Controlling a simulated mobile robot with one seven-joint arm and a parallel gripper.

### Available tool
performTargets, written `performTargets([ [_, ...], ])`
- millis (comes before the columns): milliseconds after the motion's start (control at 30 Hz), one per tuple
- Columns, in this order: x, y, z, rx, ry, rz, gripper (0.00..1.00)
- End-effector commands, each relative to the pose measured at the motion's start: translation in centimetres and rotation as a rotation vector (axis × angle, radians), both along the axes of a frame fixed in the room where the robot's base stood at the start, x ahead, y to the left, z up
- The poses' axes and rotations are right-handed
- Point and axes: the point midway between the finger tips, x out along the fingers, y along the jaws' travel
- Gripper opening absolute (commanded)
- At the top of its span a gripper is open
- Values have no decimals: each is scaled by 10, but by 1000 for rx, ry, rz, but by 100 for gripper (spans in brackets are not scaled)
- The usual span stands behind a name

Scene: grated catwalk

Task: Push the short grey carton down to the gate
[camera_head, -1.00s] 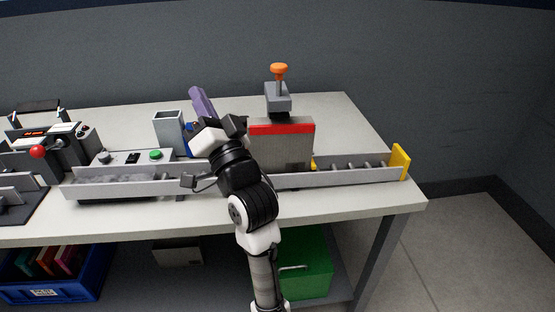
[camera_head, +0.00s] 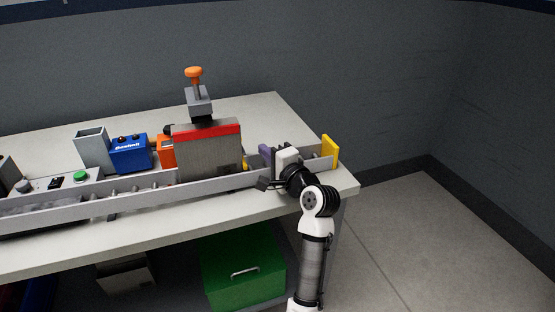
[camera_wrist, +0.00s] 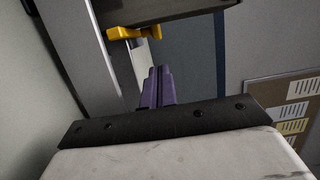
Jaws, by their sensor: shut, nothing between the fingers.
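I cannot clearly make out a short grey carton; it may be hidden behind the panel, the rail or my arm. A grey panel with a red top band (camera_head: 208,155) stands across the roller conveyor (camera_head: 130,194); whether this is the gate I cannot tell. An orange knob on a grey block (camera_head: 195,90) rises above it. My gripper (camera_head: 266,151) is right of the panel, over the conveyor's right part. Its purple fingers also show in the wrist view (camera_wrist: 157,87), together and empty. A yellow part (camera_wrist: 125,33) lies beyond them there.
A yellow plate (camera_head: 329,152) closes the conveyor's right end. Behind the conveyor are a grey open-topped box (camera_head: 93,150), a blue box (camera_head: 130,154) and an orange item (camera_head: 166,152). A green button (camera_head: 80,176) is at left. A green bin (camera_head: 242,272) stands below.

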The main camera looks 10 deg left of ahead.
Motion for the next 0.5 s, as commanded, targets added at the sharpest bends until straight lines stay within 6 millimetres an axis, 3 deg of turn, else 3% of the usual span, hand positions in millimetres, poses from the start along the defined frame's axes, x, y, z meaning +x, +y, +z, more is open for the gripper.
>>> performTargets([
  [200, -13, 28, 2, -1, -1, 2, 0],
  [500, -20, 37, 0, 0, -1, 0, 0],
])
